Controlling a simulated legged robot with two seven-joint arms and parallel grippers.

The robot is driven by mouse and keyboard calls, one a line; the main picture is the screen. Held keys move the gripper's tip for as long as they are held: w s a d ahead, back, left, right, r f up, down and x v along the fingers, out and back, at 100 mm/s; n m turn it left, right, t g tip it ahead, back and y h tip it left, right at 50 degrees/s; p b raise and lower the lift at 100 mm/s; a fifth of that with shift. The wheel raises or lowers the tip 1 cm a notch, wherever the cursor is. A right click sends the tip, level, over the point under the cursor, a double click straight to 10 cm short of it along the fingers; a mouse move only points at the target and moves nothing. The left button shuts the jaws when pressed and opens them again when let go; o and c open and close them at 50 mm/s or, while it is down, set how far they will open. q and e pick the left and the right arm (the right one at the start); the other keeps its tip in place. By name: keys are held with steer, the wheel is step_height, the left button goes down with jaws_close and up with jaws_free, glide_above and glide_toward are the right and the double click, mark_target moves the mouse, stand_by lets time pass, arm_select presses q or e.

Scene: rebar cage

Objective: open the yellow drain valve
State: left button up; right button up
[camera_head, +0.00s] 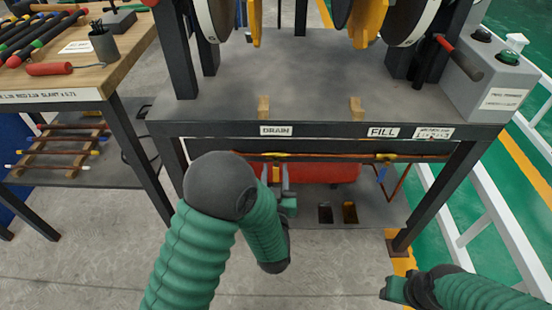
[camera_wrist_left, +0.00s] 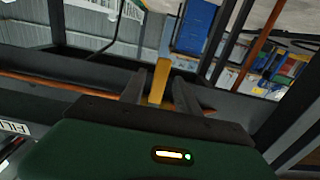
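The yellow drain valve lever (camera_head: 276,173) hangs from the pipe under the bench, below the DRAIN label (camera_head: 276,130). My left gripper (camera_head: 286,180) is at this lever, and my left arm hides part of the area. In the left wrist view the yellow lever (camera_wrist_left: 158,82) stands between the two dark fingers of my left gripper (camera_wrist_left: 159,92). The fingers are apart, with a gap visible on each side of the lever. My right gripper (camera_head: 392,289) is low at the right, away from the valves; its finger opening is unclear.
A second valve with a blue handle (camera_head: 382,173) hangs under the FILL label (camera_head: 383,132). A red tank (camera_head: 325,170) lies behind the pipe. The bench legs (camera_head: 432,195) and top edge bound the space. A wooden tool table (camera_head: 110,75) stands at left.

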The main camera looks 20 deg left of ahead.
arm_select(q)
steer(key=shift+d+r, duration=0.15)
steer(key=shift+d, duration=0.05)
steer(key=shift+a, duration=0.1)
jaws_close()
stand_by(1.2)
